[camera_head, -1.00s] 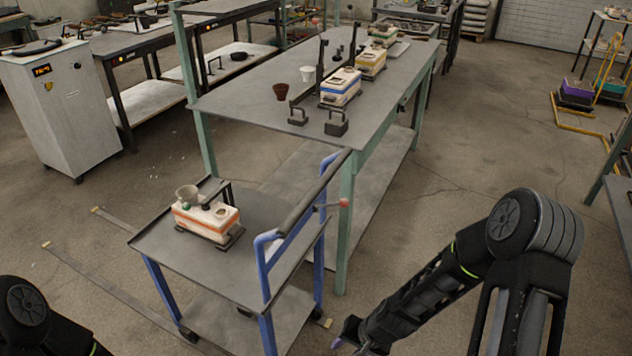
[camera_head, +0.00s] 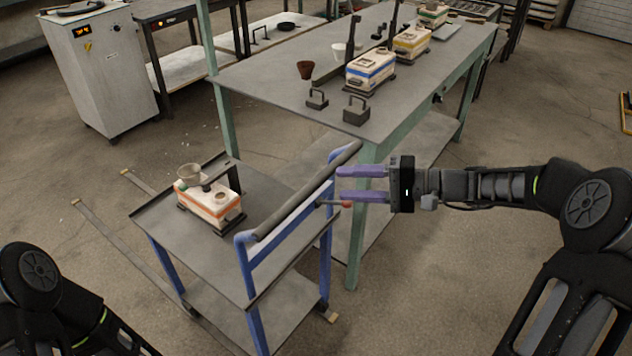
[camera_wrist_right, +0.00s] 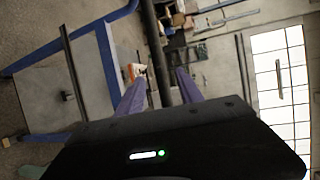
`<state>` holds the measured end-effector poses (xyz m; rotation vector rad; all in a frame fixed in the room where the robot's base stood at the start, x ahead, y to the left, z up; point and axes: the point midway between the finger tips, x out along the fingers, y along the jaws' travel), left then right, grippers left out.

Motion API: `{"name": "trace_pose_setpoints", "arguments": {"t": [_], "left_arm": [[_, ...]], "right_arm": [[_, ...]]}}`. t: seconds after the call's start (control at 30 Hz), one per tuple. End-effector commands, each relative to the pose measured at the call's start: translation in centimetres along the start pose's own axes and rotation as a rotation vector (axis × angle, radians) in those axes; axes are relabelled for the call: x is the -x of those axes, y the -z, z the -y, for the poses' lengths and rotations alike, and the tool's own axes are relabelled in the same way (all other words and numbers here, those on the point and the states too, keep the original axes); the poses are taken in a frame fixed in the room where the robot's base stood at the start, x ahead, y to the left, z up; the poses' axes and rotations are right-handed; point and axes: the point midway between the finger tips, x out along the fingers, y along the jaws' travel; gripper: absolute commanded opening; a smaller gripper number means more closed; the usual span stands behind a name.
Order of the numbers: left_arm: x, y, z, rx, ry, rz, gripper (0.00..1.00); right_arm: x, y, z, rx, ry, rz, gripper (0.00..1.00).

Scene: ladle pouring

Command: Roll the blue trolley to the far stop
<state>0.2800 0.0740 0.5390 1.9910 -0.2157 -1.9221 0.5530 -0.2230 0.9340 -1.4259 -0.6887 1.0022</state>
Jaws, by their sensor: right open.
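The blue trolley (camera_head: 190,262) has a grey top, blue legs and a dark handle bar (camera_head: 307,190) along its right side. It stands over two floor rails (camera_head: 120,245) with tan end pieces. My right gripper (camera_head: 345,184) has purple fingers, open and empty, pointing left near the upper end of the handle bar. In the right wrist view the dark bar (camera_wrist_right: 155,45) appears between the fingers (camera_wrist_right: 160,92); I cannot tell whether they touch it. A red-knobbed lever (camera_head: 346,204) shows beside the lower finger. My left arm is at lower left; its gripper is out of frame.
An orange-striped white box (camera_head: 208,207) with a cup stands on the trolley. A green-legged table (camera_head: 290,90) with striped boxes, weights and cups is close behind the handle. A grey cabinet (camera_head: 100,80) stands at back left.

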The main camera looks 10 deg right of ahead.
Motion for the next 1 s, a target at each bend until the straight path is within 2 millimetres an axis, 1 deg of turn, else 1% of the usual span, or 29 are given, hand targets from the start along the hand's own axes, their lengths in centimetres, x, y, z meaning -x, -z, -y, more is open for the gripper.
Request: {"name": "trace_pose_setpoints", "arguments": {"t": [0.13,0.23,0.6,0.7,0.8,1.0], "left_arm": [[0.1,0.0,0.0,0.0,0.0,0.0,0.0],[0.2,0.0,-0.1,0.0,0.0,0.0,0.0],[0.8,0.0,-0.3,0.0,0.0,0.0,0.0],[0.9,0.0,-0.4,0.0,0.0,0.0,0.0],[0.9,0.0,-0.4,0.0,0.0,0.0,0.0],[0.9,0.0,-0.4,0.0,0.0,0.0,0.0]], "right_arm": [[-0.4,0.0,0.0,-0.001,-0.001,0.001,0.43],[-1.2,-0.1,0.0,-0.002,0.0,0.002,0.43],[-6.6,-0.1,0.0,-0.003,-0.001,0.003,0.43],[-7.5,0.0,0.0,-0.003,-0.002,0.001,0.43],[-7.8,0.0,-0.1,-0.003,-0.002,0.0,0.43],[-7.9,0.0,-0.1,-0.003,-0.002,0.0,0.43]]}}
